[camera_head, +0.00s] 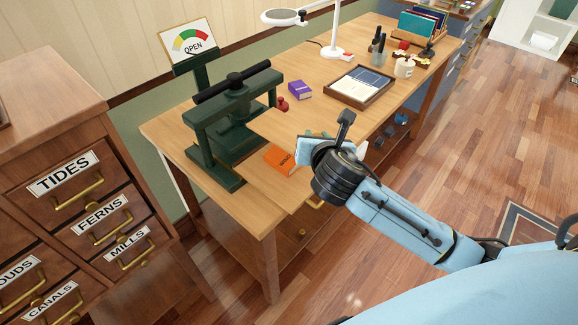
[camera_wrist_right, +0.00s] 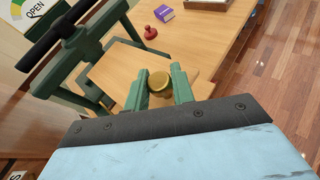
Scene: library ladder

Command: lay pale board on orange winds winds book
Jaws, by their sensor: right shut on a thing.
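The orange book (camera_head: 281,160), lettered WINDS, lies on the wooden table beside the green press's foot. My right gripper (camera_head: 312,148) is to the right of the orange book in the head view, partly hidden by its own wrist. In the right wrist view its green fingers (camera_wrist_right: 158,88) are shut on a round brass knob (camera_wrist_right: 159,80). The knob is on the pale board (camera_wrist_right: 125,70), a flat tan panel. I cannot make out the board clearly in the head view. The orange book does not show in the wrist view. My left gripper is out of view.
The green press (camera_head: 232,120) with a black handle stands left of the book, with an OPEN dial sign (camera_head: 190,45) behind. A purple book (camera_head: 300,90), red stamp (camera_head: 282,104) and framed tray (camera_head: 360,87) are farther back. A labelled drawer cabinet (camera_head: 75,170) is at left.

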